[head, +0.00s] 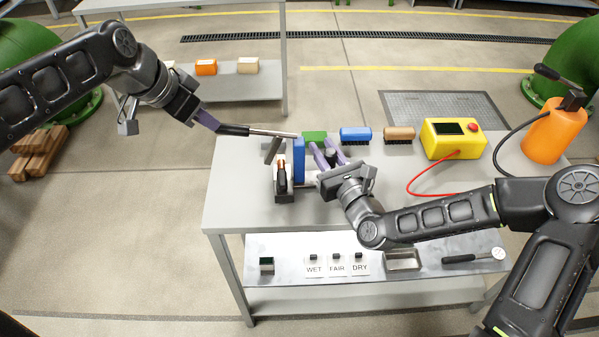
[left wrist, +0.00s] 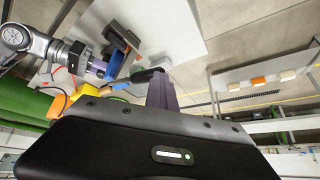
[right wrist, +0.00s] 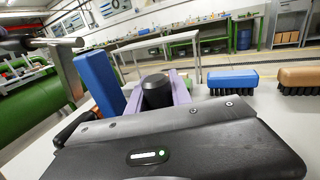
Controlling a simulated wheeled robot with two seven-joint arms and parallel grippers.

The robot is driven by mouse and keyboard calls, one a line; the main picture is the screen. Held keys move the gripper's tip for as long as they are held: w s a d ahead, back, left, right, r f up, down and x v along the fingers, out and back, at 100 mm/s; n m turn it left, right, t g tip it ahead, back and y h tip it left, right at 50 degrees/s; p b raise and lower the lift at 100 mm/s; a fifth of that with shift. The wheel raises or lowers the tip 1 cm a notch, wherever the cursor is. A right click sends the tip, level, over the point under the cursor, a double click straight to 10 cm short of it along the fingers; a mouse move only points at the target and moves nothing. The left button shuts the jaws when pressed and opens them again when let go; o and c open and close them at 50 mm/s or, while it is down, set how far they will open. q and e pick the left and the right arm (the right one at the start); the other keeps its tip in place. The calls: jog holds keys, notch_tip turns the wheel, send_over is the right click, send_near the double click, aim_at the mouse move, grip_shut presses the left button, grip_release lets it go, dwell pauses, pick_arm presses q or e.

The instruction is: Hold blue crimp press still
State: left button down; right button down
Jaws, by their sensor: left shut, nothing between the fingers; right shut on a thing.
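The blue crimp press (head: 299,160) stands upright near the bench's left end; it shows in the right wrist view (right wrist: 98,82) and partly in the left wrist view (left wrist: 116,62). A metal lever rod (head: 272,133) with a black grip (head: 234,130) reaches left from its top. My left gripper (head: 212,124) is shut with nothing between its fingers, its tips close to the grip's outer end; I cannot tell whether they touch. My right gripper (head: 324,153) is right of the blue part, its purple fingers shut on a black knob (right wrist: 157,91). The knob's lower part is hidden.
Green (head: 315,137), blue (head: 355,135) and brown (head: 399,134) brushes line the back of the bench (head: 235,205). A yellow box (head: 453,140) with a red cable and an orange canister (head: 553,135) stand right. WET, FAIR and DRY labels mark the lower shelf (head: 290,245).

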pick_arm(q)
notch_tip(320, 180, down, 6)
jog(key=shift+d, duration=0.15)
dwell(1.0)
notch_tip(320, 180, up, 8)
jog(key=shift+r, duration=0.2)
dwell(0.8)
jog(key=shift+f, duration=0.1)
dwell(0.3)
